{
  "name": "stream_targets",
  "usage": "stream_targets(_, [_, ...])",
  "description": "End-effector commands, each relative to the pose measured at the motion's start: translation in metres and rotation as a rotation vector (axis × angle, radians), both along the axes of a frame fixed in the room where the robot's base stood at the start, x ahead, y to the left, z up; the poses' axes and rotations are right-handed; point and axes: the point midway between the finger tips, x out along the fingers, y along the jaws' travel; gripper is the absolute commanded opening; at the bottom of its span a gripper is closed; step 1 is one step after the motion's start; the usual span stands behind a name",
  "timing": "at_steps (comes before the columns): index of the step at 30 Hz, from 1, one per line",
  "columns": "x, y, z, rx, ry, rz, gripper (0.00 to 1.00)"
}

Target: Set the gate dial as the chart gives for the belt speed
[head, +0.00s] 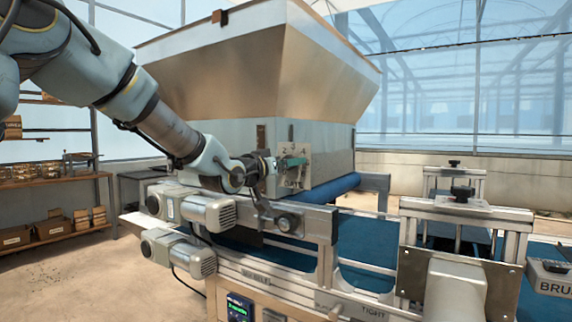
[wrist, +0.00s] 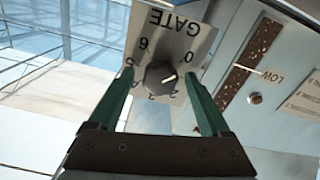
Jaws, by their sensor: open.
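The gate dial (wrist: 161,78) is a dark round knob on a pale plate marked GATE (wrist: 176,22), seen upside down in the wrist view. Its white mark points right, below the 0 and above the 2; any numeral there is hidden by a finger. My gripper (wrist: 158,74) is open, its green fingers on either side of the knob; I cannot tell whether they touch it. In the head view my gripper (head: 290,162) is at the plate (head: 296,178) on the hopper front. A display (head: 238,307) shows green characters too small to read. No chart is readable.
The metal hopper (head: 262,62) rises above the plate. Motors (head: 208,212) and a side rail sit below, beside the blue belt (head: 360,238). A slotted level window marked LOW (wrist: 272,76) and a sheet with unreadable print (wrist: 303,98) are right of the dial.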

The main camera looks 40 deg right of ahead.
Motion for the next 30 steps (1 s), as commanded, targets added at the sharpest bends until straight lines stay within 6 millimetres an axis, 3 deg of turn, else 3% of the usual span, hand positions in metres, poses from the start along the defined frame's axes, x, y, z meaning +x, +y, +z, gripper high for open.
stream_targets(2, [0.0,0.0002,0.0,0.0,0.0,0.0,0.75])
stream_targets(22, [0.0001,0.0004,0.0001,0.0,0.0,0.0,0.0])
stream_targets(30, [0.0,0.0004,-0.001,0.005,-0.018,0.0,0.0])
